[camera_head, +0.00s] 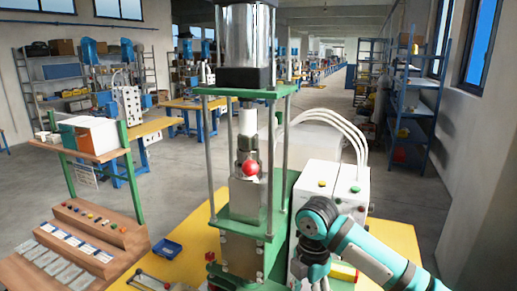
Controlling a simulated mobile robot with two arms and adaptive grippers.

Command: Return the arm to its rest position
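My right arm (365,252), teal with dark joints, comes in from the lower right. It bends at a dark wrist joint beside the white control box. My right gripper (315,282) hangs below that joint at the bottom edge of the picture. Its fingers are mostly cut off or hidden, so I cannot tell if they are open or hold anything. My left arm and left gripper are not in view.
A green press (245,200) with a red ball knob (250,168) stands left of my arm. The white control box (331,185) is behind it. A blue tray (166,248) lies on the yellow table (200,240). A stepped wooden rack (85,240) stands left.

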